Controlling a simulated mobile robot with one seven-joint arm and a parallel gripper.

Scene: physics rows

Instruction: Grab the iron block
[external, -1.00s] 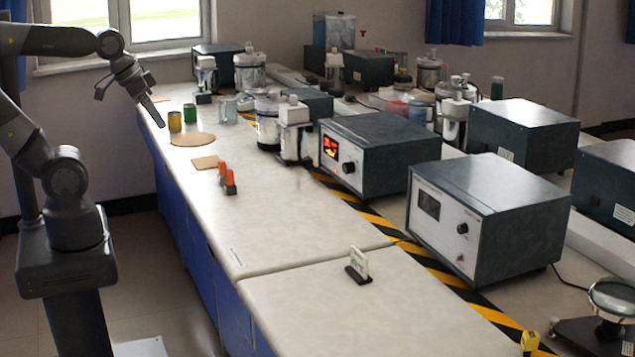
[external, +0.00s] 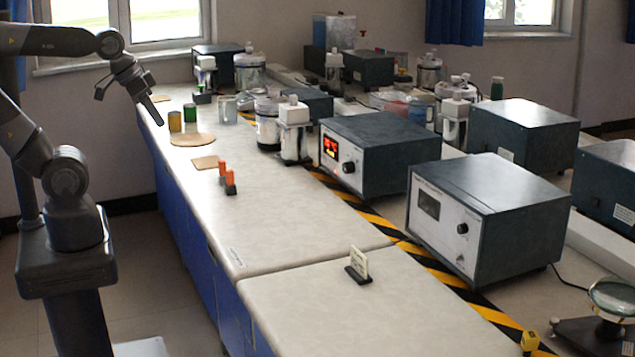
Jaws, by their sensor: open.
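The silver-grey metal cylinder may be the iron block, but I cannot tell for sure. My gripper (external: 128,107) is above the bench's left edge at the far end, left of the yellow cylinder and apart from it. Its fingers are spread wide with nothing between them.
A round brown mat (external: 192,140) and a square one (external: 204,163) lie on the bench (external: 290,230). Orange-topped pieces (external: 226,178) and a small sign (external: 358,265) stand nearer. Metal canisters (external: 293,140) and instrument boxes (external: 375,160) line the right side. The front bench is mostly clear.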

